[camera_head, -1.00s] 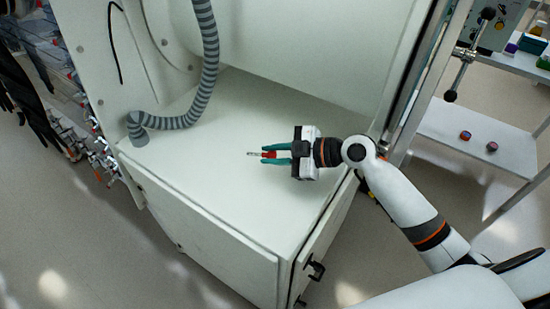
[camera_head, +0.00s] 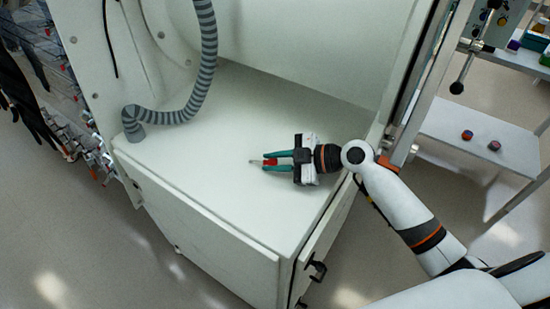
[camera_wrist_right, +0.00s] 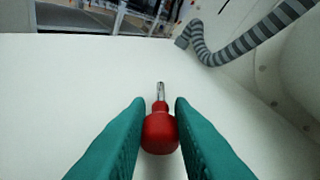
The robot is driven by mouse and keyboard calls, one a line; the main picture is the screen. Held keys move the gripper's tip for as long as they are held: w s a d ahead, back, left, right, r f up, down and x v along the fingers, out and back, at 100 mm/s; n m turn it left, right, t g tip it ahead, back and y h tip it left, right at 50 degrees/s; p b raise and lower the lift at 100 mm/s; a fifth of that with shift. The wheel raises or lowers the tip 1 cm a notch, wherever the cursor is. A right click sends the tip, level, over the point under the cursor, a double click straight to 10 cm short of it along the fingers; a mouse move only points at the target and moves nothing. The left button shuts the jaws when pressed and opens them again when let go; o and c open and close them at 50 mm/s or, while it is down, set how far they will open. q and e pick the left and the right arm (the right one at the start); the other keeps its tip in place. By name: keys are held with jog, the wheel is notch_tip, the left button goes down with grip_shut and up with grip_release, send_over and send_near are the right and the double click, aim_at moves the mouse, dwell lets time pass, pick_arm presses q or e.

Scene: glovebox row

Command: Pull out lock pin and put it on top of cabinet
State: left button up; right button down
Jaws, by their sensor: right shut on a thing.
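The lock pin has a red knob and a short metal shaft. It shows between my right gripper's teal fingers in the head view (camera_head: 270,162), its metal tip pointing left. It also shows in the right wrist view (camera_wrist_right: 160,132), with the shaft pointing away from the fingers. My right gripper (camera_head: 272,161) is shut on the red knob, over the white cabinet top (camera_head: 215,190). I cannot tell whether the pin touches the surface or hangs just above it. My left gripper is not in view.
A grey ribbed hose (camera_head: 205,75) rises from the back left of the cabinet top. A black handle (camera_head: 318,270) is on the cabinet's front right side. A shelf (camera_head: 470,120) with small round objects stands at right. The cabinet top's middle is clear.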

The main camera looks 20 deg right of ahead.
dwell(0.4)
jog(key=c, duration=1.2)
grip_release()
jog(key=shift+f, duration=0.1)
jog(key=shift+s, duration=0.1)
jog(key=shift+s+d, duration=0.15)
jog(key=shift+d, duration=0.15)
jog(key=b+v, duration=0.3)
jog(key=v, duration=0.7)
jog(key=shift+d+r, duration=0.2)
jog(key=shift+r, duration=0.05)
jog(key=shift+s+d+r, duration=0.25)
jog(key=shift+d, duration=0.1)
